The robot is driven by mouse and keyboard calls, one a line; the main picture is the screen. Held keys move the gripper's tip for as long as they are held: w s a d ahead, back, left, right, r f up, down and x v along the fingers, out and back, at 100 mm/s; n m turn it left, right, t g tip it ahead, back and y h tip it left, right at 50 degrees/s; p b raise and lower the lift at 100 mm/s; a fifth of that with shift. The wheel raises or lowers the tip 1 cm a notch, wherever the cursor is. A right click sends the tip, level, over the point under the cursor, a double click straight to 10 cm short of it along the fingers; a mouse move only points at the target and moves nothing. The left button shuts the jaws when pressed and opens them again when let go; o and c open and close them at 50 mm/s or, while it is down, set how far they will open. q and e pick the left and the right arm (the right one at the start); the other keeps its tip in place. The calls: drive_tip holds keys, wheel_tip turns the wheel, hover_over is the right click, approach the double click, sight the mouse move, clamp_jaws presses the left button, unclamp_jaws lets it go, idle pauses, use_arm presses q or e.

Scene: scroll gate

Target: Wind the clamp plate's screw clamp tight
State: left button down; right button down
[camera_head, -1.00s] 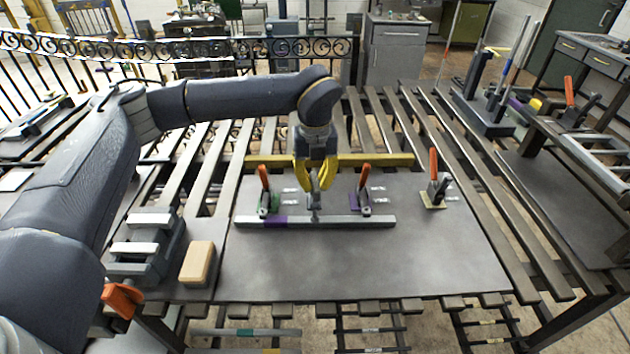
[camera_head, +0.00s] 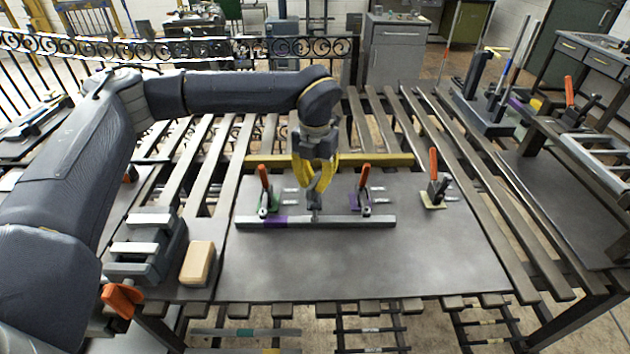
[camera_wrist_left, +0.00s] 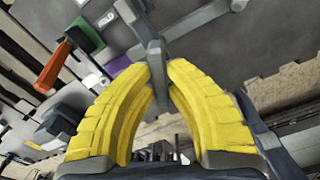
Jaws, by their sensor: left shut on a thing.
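The clamp plate (camera_head: 420,255) is a grey sheet on the slatted table. A grey bar with a purple band (camera_head: 345,222) lies across it. A screw clamp (camera_head: 314,206) stands at the middle of the bar. My left gripper (camera_head: 315,190) comes down from above with its yellow fingers shut on the top of this clamp. The left wrist view shows the grey screw part (camera_wrist_left: 157,65) between the yellow fingers (camera_wrist_left: 160,90). The fingers hide part of it. My right gripper is not in view.
Orange-handled toggle clamps stand on a green base (camera_head: 265,195), a purple base (camera_head: 362,195) and a yellow base (camera_head: 435,185). A yellow bar (camera_head: 375,160) lies behind. A tan block (camera_head: 198,263) sits at the left. The front of the plate is clear.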

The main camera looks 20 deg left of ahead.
sight(315, 181)
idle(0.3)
use_arm(q)
drive_tip(key=c, duration=1.4)
unclamp_jaws()
drive_tip(key=shift+o, duration=0.2)
wheel_tip(315, 181, up, 12)
